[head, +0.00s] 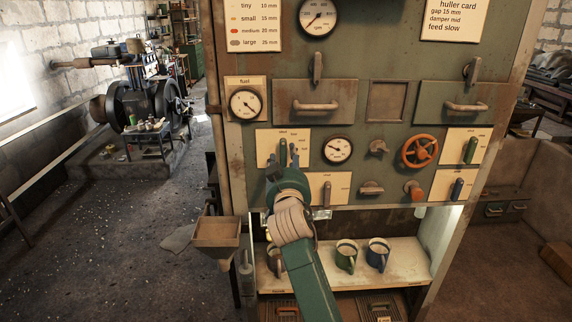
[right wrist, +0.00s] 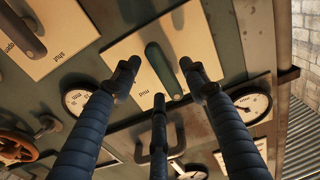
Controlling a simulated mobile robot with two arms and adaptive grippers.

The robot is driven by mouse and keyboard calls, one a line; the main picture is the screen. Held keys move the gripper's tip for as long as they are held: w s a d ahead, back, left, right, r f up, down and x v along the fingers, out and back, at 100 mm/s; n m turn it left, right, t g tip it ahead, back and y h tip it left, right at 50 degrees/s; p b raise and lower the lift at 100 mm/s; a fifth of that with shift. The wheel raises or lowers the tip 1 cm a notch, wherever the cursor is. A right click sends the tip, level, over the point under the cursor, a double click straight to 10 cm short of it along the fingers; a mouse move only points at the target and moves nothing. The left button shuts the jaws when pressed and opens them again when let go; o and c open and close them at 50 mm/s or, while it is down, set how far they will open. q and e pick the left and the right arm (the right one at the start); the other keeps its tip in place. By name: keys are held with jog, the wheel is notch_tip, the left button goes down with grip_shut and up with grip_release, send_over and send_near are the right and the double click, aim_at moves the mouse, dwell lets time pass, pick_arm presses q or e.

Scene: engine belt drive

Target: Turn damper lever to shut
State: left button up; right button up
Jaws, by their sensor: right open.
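My right gripper (head: 283,160) is open at the left labelled plate (head: 264,141) of the upright panel. A green lever (head: 283,148) stands upright on that plate, between the fingertips. The right wrist view, turned nearly upside down, shows the right gripper (right wrist: 162,76) with its blue fingers spread on both sides of the green lever (right wrist: 156,58). They look apart from it. A brown-grey lever (head: 327,190) sits on the plate below right; its wrist-view plate (right wrist: 50,64) reads "shut". I cannot tell which lever is the damper's. My left gripper is not in view.
An orange handwheel (head: 419,151), a gauge (head: 338,150) and two more lever plates, one with a green lever (head: 470,150), one with a blue lever (head: 457,189), are to the right. Drawer handles (head: 315,106) jut out above. Mugs (head: 346,256) stand on the shelf below.

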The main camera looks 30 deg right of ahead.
jog(key=v, duration=1.2)
jog(key=shift+f, duration=0.1)
